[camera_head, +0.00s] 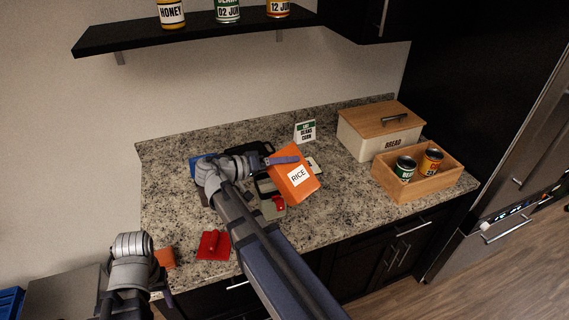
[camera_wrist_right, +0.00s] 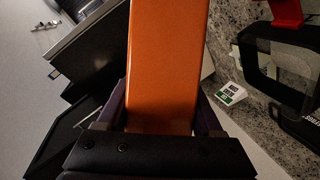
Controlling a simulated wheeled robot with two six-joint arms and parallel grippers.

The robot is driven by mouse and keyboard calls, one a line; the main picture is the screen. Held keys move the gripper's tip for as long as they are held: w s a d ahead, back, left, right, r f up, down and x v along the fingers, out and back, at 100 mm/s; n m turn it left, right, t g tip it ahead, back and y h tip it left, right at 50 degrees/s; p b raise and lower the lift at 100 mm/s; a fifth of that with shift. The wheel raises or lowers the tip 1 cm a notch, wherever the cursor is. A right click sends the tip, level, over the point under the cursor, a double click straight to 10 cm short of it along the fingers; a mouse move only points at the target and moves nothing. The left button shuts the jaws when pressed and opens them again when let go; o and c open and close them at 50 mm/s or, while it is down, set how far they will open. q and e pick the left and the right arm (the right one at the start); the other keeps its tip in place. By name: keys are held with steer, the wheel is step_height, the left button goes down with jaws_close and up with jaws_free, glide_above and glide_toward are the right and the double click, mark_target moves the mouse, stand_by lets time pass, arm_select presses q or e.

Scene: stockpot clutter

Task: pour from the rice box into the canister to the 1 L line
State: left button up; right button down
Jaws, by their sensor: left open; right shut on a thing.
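The orange rice box (camera_head: 298,186) is tilted above the counter, with its RICE label facing the head camera. My right gripper (camera_head: 284,160) is shut on it. The box also fills the middle of the right wrist view (camera_wrist_right: 165,65). A clear, black-framed container (camera_wrist_right: 280,70), which looks like the canister, stands at the right of that view. In the head view my right arm and the box largely hide that area, and I cannot make out a fill level or a 1 L line. My left gripper (camera_head: 160,288) is open, low at the left near the counter's front edge.
A red piece with a knob (camera_head: 213,246) and a small orange-brown block (camera_head: 165,259) lie at the front left. A small sign (camera_head: 305,131) stands at the back. A bread box (camera_head: 380,132) and a wooden crate (camera_head: 420,183) with two cans occupy the right.

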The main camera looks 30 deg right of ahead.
steer(key=shift+w+f+n+g+h+b, duration=0.1)
steer(key=shift+f+n+g+h+b, duration=0.25)
steer(key=shift+f+n+b, duration=0.8)
steer(key=shift+w+f+n+g+h+b, duration=0.1)
steer(key=shift+f+n+g+h+b, duration=0.3)
steer(key=shift+b, duration=1.35)
stand_by(5.1)
